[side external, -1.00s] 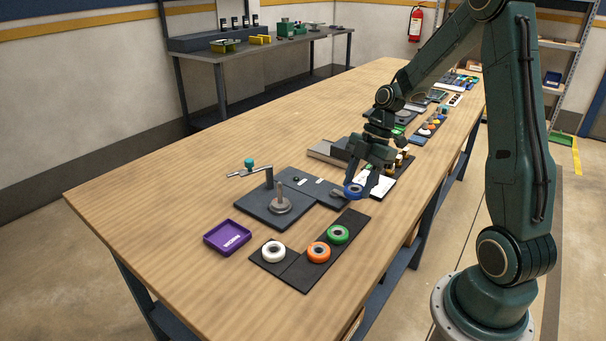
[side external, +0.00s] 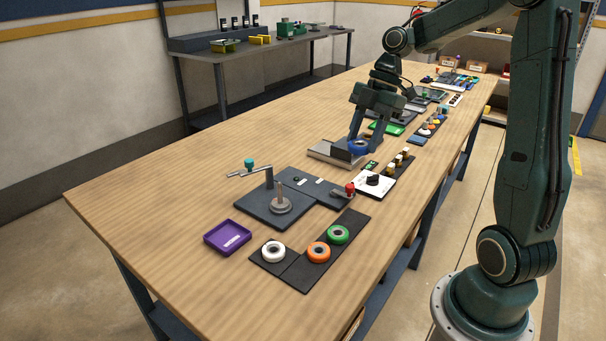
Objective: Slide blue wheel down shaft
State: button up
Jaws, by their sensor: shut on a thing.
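My gripper (side external: 366,140) is shut on the blue wheel (side external: 357,148). The wheel appears raised above the table, in front of the metal block in the picture; its exact height is hard to judge. The upright shaft (side external: 280,190) stands on a dark base plate (side external: 259,209), with a grey round collar at its foot. The blue wheel is well apart from the shaft, up and to the right of it in the picture. No wheel is on the shaft.
A green wheel (side external: 338,235), an orange wheel (side external: 318,252) and a white wheel (side external: 273,252) lie on dark mats. A bent arm with a teal knob (side external: 249,163) stands beside the shaft. A purple tray (side external: 228,238), red knob (side external: 350,188) and white panel (side external: 374,185) are nearby.

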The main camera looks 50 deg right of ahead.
dwell(0.4)
jog(key=shift+w+a+f, duration=0.1)
jog(key=shift+w+f, duration=0.1)
jog(key=shift+w, duration=0.4)
jog(key=w+a+f, duration=0.2)
jog(key=w, duration=0.5)
send_over(284, 201)
notch_tip(284, 201, down, 4)
jog(key=shift+w+d+r+m, duration=0.1)
jog(key=shift+r+m, duration=0.05)
jog(key=shift+m, duration=0.15)
jog(key=shift+f, duration=2.1)
jog(key=shift+f, duration=3.35)
